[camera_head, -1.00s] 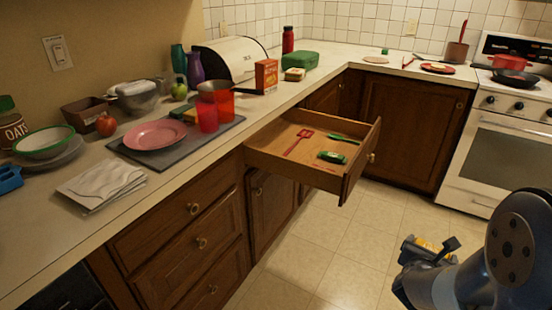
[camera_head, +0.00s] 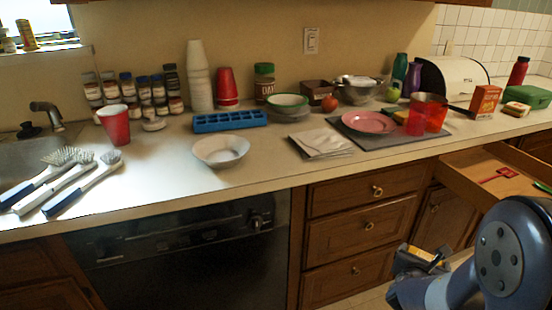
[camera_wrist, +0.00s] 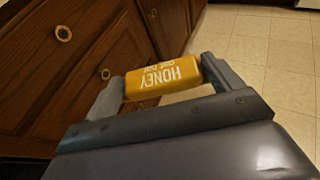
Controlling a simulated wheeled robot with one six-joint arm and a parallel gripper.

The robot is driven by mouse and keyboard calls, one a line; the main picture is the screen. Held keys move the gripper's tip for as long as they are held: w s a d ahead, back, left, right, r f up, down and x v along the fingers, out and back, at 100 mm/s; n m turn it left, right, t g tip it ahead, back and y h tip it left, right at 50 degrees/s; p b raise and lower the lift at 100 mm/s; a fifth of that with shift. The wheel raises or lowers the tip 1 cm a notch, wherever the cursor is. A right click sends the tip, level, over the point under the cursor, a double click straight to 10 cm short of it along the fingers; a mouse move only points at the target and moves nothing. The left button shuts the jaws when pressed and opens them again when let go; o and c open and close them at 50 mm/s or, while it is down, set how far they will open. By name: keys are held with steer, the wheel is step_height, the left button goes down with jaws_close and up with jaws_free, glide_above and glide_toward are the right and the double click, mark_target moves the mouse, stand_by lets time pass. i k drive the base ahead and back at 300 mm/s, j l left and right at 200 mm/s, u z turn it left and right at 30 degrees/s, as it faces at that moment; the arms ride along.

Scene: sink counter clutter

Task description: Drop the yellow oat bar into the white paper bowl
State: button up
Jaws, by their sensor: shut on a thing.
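The yellow oat bar (camera_wrist: 163,78), lettered "HONEY", is held between the two fingers of my gripper (camera_wrist: 165,82) in the wrist view. In the head view my gripper (camera_head: 424,258) is at the lower right, in front of the drawers and below the counter top, with a bit of the yellow bar showing. The white paper bowl (camera_head: 221,153) stands upright on the counter near its front edge, left of my gripper and well apart from it. It looks empty.
A blue ice tray (camera_head: 229,121) lies behind the bowl. Brushes (camera_head: 70,178) and a red cup (camera_head: 114,124) are to its left. White napkins (camera_head: 322,143) and a pink plate (camera_head: 368,122) are to its right. An open drawer (camera_head: 490,178) juts out at right.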

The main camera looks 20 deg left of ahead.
mark_target(223, 158)
steer(key=u, duration=1.6)
steer(key=l+u, duration=0.7)
steer(key=k+l+u, duration=0.1)
steer(key=l+u, duration=0.2)
steer(key=k+l, duration=0.1)
steer(key=l, duration=0.25)
steer(key=k+l, duration=0.1)
steer(key=l, duration=0.25)
steer(key=k+l, duration=0.15)
steer(key=l, duration=0.2)
steer(key=k+l, duration=0.1)
steer(key=l, duration=0.25)
